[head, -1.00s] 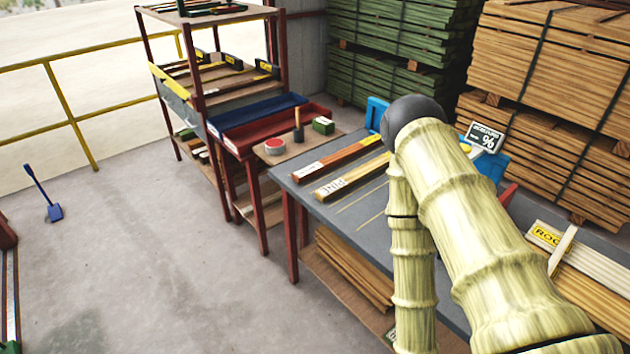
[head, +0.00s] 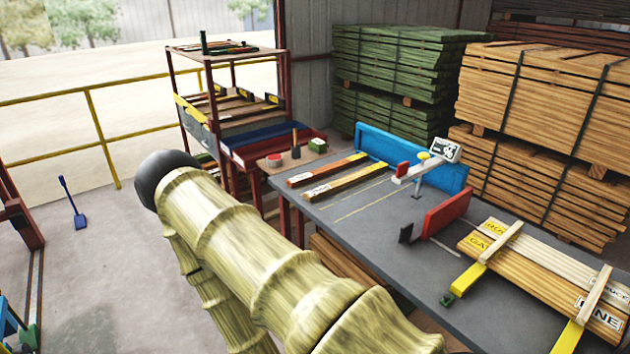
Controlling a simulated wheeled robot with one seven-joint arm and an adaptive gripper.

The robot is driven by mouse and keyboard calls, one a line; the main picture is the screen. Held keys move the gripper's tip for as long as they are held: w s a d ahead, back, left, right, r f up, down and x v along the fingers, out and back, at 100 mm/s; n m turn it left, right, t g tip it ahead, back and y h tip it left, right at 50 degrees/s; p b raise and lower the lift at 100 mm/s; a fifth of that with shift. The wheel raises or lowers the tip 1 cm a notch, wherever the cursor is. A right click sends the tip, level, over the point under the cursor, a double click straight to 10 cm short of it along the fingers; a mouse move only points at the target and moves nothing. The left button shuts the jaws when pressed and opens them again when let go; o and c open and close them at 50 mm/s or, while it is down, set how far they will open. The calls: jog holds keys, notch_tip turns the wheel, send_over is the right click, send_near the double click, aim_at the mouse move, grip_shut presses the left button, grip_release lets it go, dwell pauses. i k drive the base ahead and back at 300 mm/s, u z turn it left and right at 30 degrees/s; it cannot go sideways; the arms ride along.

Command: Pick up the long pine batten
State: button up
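A yellowish batten with a white end label (head: 345,183) lies flat at the far left of the grey worktable, beside a reddish-brown batten (head: 327,169). The label's lettering is small now. More long pale battens (head: 535,282) lie side by side at the right of the table; the front one has a label reading "PINE" (head: 598,314) at its near end. I cannot tell from the view which batten is the long one. My ringed arm crosses the lower left of the picture, and my gripper is not visible.
A blue fence (head: 400,160), a small display (head: 446,150) and a red block (head: 447,213) stand on the table (head: 365,235). Crosspieces with yellow ends (head: 464,285) lie over the right battens. A shelf rack (head: 230,60) and timber stacks (head: 535,90) stand behind. Left floor is mostly clear.

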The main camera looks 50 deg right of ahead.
aim_at(311, 196)
jog(key=u, duration=0.05)
jog(key=i, duration=1.05)
jog(key=z, duration=0.65)
jog(key=i, duration=0.95)
jog(key=z, duration=1.05)
